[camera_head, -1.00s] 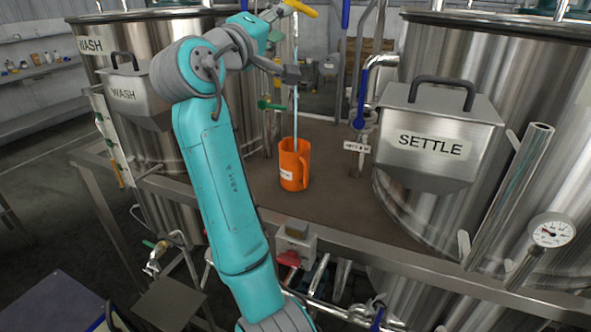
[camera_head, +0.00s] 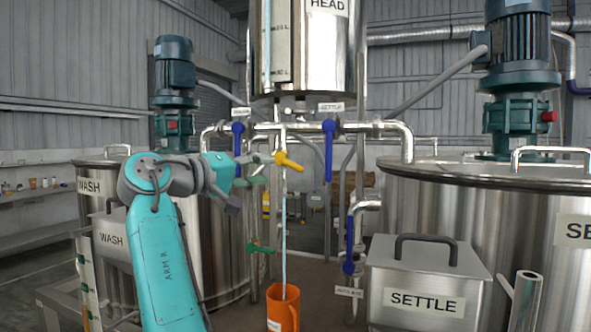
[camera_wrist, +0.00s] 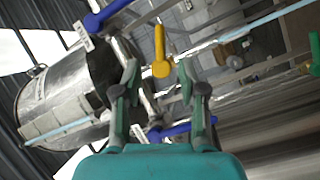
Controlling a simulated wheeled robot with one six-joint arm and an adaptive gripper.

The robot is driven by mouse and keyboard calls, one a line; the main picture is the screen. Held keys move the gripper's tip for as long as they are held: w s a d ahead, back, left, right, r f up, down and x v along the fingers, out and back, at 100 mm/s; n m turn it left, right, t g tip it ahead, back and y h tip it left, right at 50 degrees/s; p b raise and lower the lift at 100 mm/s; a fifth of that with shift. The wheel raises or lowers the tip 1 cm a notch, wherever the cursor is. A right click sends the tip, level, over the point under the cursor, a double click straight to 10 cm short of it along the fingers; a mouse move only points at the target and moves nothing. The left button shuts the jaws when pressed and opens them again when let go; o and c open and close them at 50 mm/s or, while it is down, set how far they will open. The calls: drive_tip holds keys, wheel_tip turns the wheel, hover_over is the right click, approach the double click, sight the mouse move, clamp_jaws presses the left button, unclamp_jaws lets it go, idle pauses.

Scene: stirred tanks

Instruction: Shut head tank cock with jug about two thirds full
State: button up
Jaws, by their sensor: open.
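The yellow cock handle (camera_head: 289,161) is on the pipe under the head tank (camera_head: 312,45). A thin pale stream (camera_head: 284,235) falls below it into the orange jug (camera_head: 283,310). The jug is opaque and cut off by the bottom edge, so its level cannot be read. My gripper (camera_head: 256,170) is open and empty, just left of the yellow handle. In the wrist view the yellow handle (camera_wrist: 160,52) lies ahead of my gripper (camera_wrist: 158,74), roughly between the spread fingertips. Contact with the handle cannot be made out.
Blue handles (camera_head: 329,150) and (camera_head: 238,139) hang on either side of the yellow one. A green handle (camera_head: 260,248) is lower down. The settle tank (camera_head: 470,205) stands right, the wash tank (camera_head: 90,180) left. A settle box (camera_head: 425,290) juts out at front right.

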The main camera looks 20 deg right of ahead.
sight(293, 167)
drive_tip(key=x, duration=1)
drive_tip(key=shift+w+d, duration=0.2)
drive_tip(key=shift+d, duration=0.1)
clamp_jaws()
